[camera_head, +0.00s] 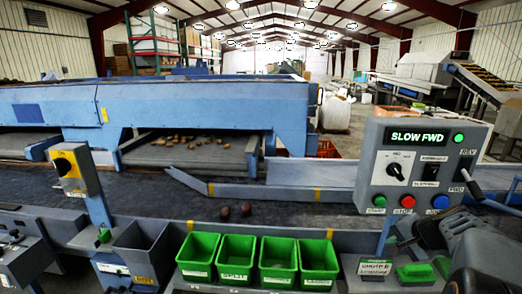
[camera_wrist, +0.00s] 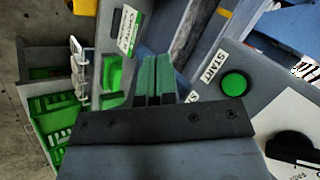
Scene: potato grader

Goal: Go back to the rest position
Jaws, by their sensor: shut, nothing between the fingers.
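My gripper (camera_wrist: 157,77) is shut and empty in the wrist view, its two green-faced fingers side by side. A grey panel with a green button (camera_wrist: 233,83) labelled START lies just right of the fingers, with a gap in the picture between them. A black knob (camera_wrist: 292,146) shows at the lower right of that view. In the head view, my dark arm is at the lower right, beside the control box (camera_head: 377,150) that reads SLOW FWD; my fingertips cannot be made out clearly there.
Several green bins (camera_head: 238,236) line the front edge. Two dark potatoes (camera_head: 224,213) lie on the dark belt (camera_head: 130,207); more potatoes (camera_head: 185,140) lie under the blue grader (camera_head: 190,100). A yellow switch box (camera_head: 75,168) stands on a post at left. A lever (camera_head: 476,193) juts out at right.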

